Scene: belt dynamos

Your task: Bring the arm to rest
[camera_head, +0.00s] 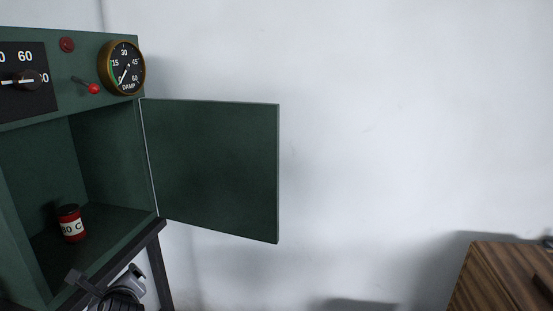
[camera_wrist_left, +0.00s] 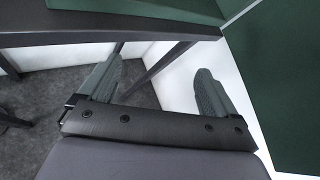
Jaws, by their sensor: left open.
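My left gripper (camera_head: 106,278) shows at the bottom left of the head view, low and in front of the green cabinet (camera_head: 107,150), by its dark stand. In the left wrist view the left gripper (camera_wrist_left: 157,88) has its two grey fingers wide apart, with nothing between them. It is open and empty. Most of the left arm is out of the head view. A red can (camera_head: 72,224) with a white label reading "80 C" stands upright on the cabinet floor, apart from the gripper. My right gripper is not in view.
The cabinet door (camera_head: 215,165) stands wide open to the right. Above the opening are a round brass gauge (camera_head: 122,68), a red-tipped lever (camera_head: 92,88) and a black dial panel (camera_head: 27,80). A wooden cabinet (camera_head: 500,280) stands at the lower right. The space between is clear.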

